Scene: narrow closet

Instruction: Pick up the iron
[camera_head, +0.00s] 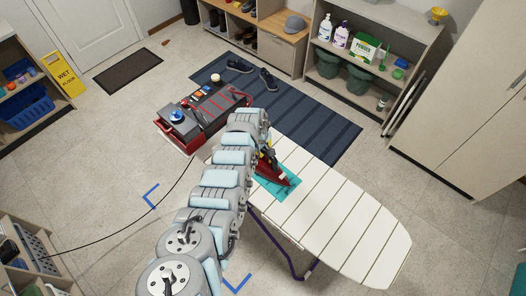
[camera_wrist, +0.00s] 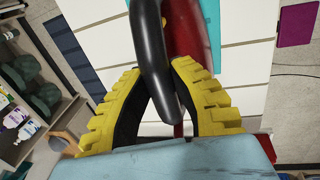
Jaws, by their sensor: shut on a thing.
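The fingers are closed in on the handle's end. In the head view my arm hides part of the iron and most of my gripper. I cannot tell whether the iron is clear of the pad.
A red and grey toolbox (camera_head: 202,113) stands left of the board, on the floor by a dark blue striped rug (camera_head: 320,125). A shelf (camera_head: 375,95) with bottles and pots stands behind. A yellow wet-floor sign (camera_head: 62,75) is at left. Floor right of the board is clear.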

